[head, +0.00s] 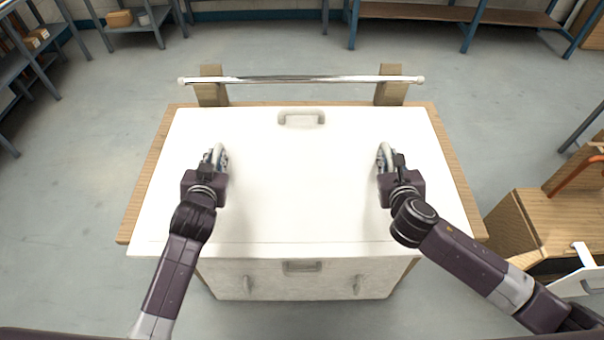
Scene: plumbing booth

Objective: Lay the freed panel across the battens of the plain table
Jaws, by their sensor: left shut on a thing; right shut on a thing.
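A large white panel (290,190) lies flat over the wooden table (146,190), covering most of its top. Wood shows along the left, right and far edges. A pale slot-like handle (301,119) is near the panel's far edge. My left gripper (219,156) is shut on a part at the panel's left side, and my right gripper (384,156) is shut on one at its right side. The grippers hide the gripped parts, probably grips on the panel. No battens show; the panel covers where they could be. I cannot tell whether the panel touches its support.
A chrome rail (300,79) spans two wooden blocks (211,86) (391,86) just beyond the panel. A white front with small grips (302,280) is below the near edge. A wooden unit (540,225) stands right. Shelving lines the back; grey floor lies between.

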